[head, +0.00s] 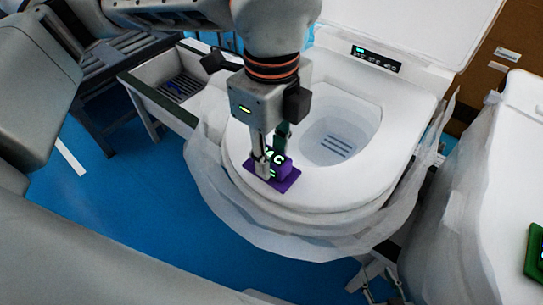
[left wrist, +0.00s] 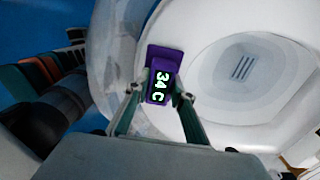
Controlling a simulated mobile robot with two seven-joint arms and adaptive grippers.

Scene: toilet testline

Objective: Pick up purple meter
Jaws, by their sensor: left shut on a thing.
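The purple meter (head: 285,180) sits at the left part of the toilet seat's front rim in the head view. In the left wrist view the purple meter (left wrist: 164,60) shows a display reading 34 C. My left gripper (head: 268,165) points down from above and is shut on the meter. In the left wrist view the left gripper's fingers (left wrist: 160,95) are on both sides of the meter's display block. I cannot tell whether the meter's base touches the seat. My right gripper is not clearly in view.
The white toilet (head: 330,195) has an open bowl, a raised lid and loose plastic wrap around it. A second white toilet with a green meter (head: 535,250) stands at the right. A tray (head: 180,88) is at the left. The blue floor (head: 130,200) is clear at the lower left.

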